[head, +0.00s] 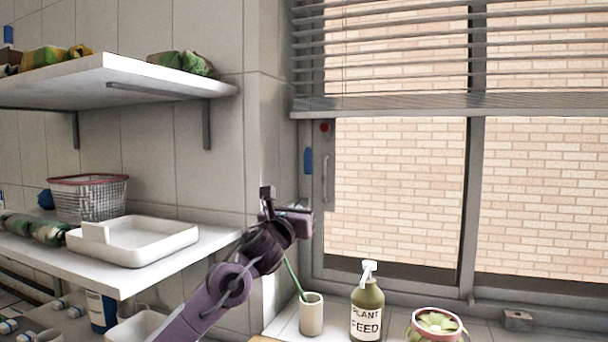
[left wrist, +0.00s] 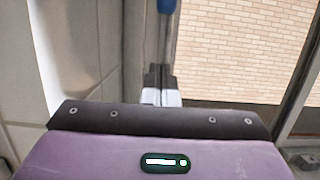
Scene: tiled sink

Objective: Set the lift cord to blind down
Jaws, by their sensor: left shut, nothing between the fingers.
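A slatted window blind (head: 400,50) covers the top of the window, and its bottom rail hangs level well above the sill. A blue pull (head: 308,161), which looks like the lift cord's handle, hangs at the left window frame below the rail; the cord itself is too thin to make out. My left gripper (head: 267,191) is shut and empty, left of and slightly below the blue pull, apart from it. In the left wrist view the shut fingertips (left wrist: 158,75) are below the blue pull (left wrist: 166,5), whose top is cut off. My right gripper is not in view.
A red knob (head: 324,127) and a window handle (head: 325,178) are right of the pull. A cup (head: 312,316), a plant feed bottle (head: 367,312) and a potted plant (head: 436,325) stand below on the sill. Shelves (head: 105,75) are at left.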

